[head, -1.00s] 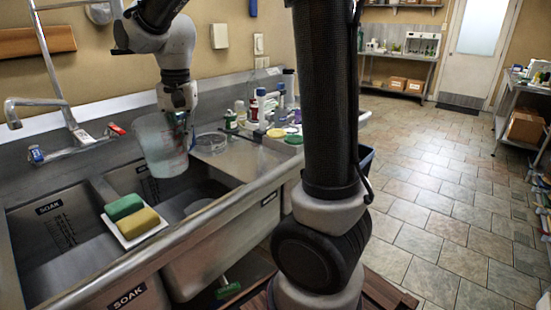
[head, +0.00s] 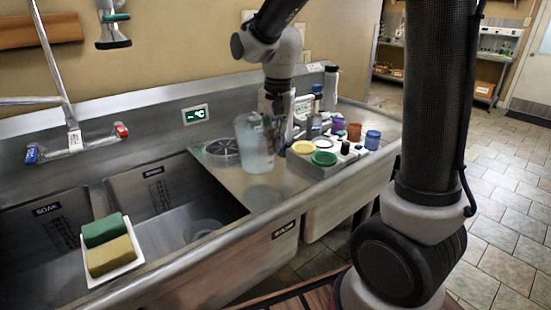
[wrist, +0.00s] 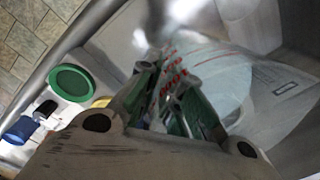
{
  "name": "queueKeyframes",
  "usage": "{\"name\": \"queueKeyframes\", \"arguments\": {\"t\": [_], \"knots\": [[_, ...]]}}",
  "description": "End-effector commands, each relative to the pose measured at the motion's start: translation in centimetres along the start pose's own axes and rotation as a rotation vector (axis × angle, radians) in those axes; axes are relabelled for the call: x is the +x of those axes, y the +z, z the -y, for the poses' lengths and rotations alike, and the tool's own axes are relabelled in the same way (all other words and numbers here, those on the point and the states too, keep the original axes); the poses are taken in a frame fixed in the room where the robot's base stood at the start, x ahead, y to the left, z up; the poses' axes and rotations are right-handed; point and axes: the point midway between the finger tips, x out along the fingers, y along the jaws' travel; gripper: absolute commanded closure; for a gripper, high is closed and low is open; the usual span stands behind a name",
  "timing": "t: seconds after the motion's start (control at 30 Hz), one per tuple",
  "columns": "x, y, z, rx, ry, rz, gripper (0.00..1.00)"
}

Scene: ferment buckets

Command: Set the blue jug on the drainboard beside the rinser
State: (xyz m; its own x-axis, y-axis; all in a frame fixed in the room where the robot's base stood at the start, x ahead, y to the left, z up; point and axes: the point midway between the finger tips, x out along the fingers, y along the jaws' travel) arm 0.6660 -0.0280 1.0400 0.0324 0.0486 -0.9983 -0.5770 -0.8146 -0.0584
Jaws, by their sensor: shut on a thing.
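The blue jug (head: 252,150) is a translucent, pale blue-tinted vessel. It stands upright over the steel drainboard (head: 222,182), just right of the round rinser (head: 221,149). My gripper (head: 272,124) is shut on the jug's right side. In the wrist view, the fingers (wrist: 172,100) close at the jug wall (wrist: 228,75), which has red markings. The jug's base is low over the drainboard, but I cannot tell whether it touches. The fingers partly hide the jug's side.
A caddy with green (head: 324,158) and yellow (head: 304,147) lids and small coloured jars (head: 372,139) stands close right of the jug. Bottles (head: 330,88) are behind. The sink basin (head: 190,222) opens to the left, with sponges (head: 110,258) on its divider.

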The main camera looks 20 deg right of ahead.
Motion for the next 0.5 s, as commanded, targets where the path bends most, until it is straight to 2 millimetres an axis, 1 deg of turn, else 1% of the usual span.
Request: {"name": "queueKeyframes", "arguments": {"t": [0.17, 0.33, 0.4, 0.5], "knots": [[1.6, 0.0, -0.1, 0.000, 0.000, 0.000, 1.00], [3.9, 0.0, -0.2, 0.000, 0.000, 0.000, 1.00], [4.5, -0.1, -0.2, 0.000, -0.001, -0.001, 1.00], [4.7, -0.1, -0.2, -0.001, -0.003, -0.003, 1.00]]}}
